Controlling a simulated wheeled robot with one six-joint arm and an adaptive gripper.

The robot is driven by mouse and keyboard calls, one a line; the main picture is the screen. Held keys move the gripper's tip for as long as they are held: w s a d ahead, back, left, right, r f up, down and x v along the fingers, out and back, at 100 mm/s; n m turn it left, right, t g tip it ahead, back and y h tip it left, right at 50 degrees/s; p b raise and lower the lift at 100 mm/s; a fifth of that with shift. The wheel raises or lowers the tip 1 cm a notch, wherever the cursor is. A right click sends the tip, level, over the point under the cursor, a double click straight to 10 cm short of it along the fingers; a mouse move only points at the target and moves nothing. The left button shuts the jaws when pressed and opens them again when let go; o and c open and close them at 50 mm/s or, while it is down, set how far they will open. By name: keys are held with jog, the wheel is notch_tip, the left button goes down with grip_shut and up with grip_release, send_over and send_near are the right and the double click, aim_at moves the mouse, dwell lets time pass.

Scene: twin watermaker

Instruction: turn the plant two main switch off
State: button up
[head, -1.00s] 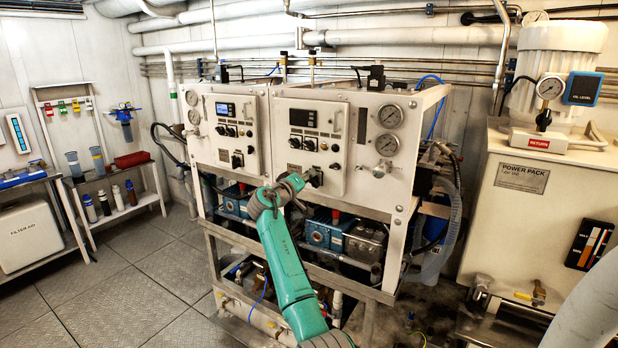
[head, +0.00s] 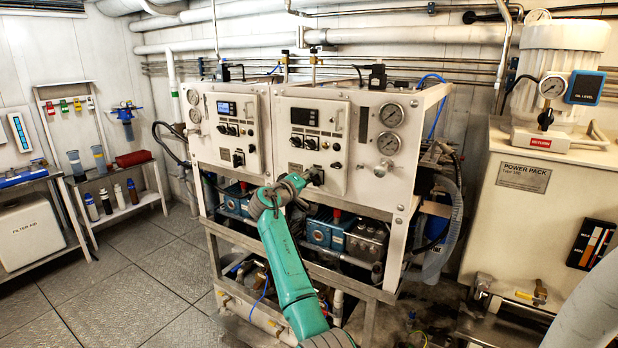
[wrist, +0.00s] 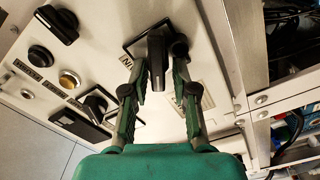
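The right-hand plant panel (head: 341,122) is a white cabinet front with a dark display (head: 305,117). My gripper (head: 312,178) is at the black rotary switch low on this panel; the arm partly hides the switch in the head view. In the wrist view the black switch handle (wrist: 157,60) stands on a dark square plate, long side roughly up and down in the picture. My gripper's two fingers (wrist: 158,62) are apart, one on each side of the handle, with a narrow gap visible on each side. I cannot read the switch's position marks.
The left-hand panel (head: 228,115) has a lit blue display and its own black switch (head: 238,158). Other black knobs (wrist: 57,22) and push buttons (wrist: 69,79) sit left of my fingers. Pressure gauges (head: 389,144) are to the right. Pumps (head: 330,230) lie below.

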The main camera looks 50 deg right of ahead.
dwell(0.3)
jog(key=a, duration=1.2)
jog(key=shift+s, duration=0.45)
